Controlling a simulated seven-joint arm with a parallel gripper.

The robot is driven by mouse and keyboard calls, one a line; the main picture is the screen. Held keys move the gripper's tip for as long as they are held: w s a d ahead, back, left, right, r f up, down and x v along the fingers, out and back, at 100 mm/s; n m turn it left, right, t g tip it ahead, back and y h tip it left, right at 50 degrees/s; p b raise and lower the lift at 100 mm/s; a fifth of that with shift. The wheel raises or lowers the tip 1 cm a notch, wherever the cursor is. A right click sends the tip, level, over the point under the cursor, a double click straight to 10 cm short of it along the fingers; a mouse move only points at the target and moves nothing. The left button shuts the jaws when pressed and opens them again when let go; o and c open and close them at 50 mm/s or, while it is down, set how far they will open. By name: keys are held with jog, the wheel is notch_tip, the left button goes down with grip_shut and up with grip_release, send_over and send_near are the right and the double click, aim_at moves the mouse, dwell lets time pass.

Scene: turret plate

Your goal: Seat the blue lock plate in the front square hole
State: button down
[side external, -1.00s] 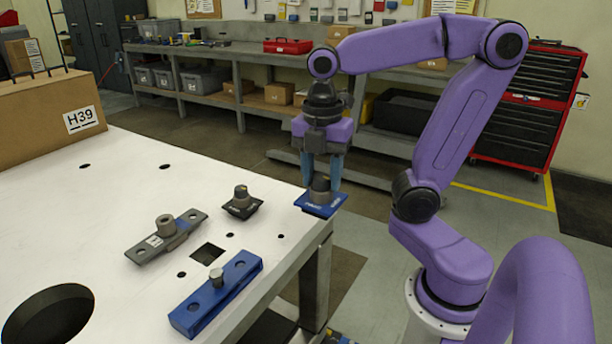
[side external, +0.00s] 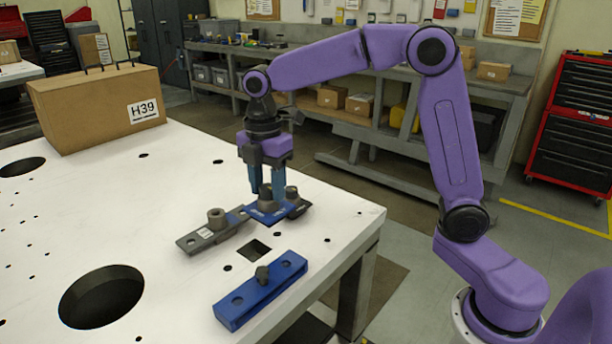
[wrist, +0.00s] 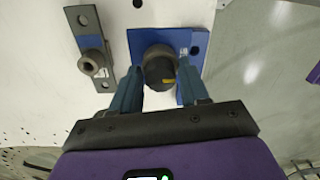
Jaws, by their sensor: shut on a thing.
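My gripper (side external: 266,196) is shut on the dark knob of the blue lock plate (side external: 262,217). It holds the plate about level, low over the white table, between the grey bar and the dark plate. Whether the plate touches the table cannot be told. In the wrist view the blue lock plate (wrist: 143,40) lies under my gripper (wrist: 160,82), with the knob between the fingers. The square hole (side external: 255,249) is open and empty, just in front of the held plate in the side view. It is hidden in the wrist view.
A grey bar with a knob (side external: 204,235) lies just left of the held plate. A dark knobbed plate (side external: 303,208) is close behind its right side, partly hidden. A blue bar (side external: 240,305) lies in front of the hole. A large round hole (side external: 100,297) is at left.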

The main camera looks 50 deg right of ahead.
jog(key=w+a+f, duration=0.2)
jog(key=w+f, duration=0.2)
jog(key=f, duration=0.5)
dwell(0.5)
jog(key=shift+f, duration=1.3)
dwell(3.4)
jog(key=shift+c, duration=0.8)
grip_release()
jog(key=shift+s, duration=0.1)
notch_tip(320, 180, up, 7)
dwell(0.8)
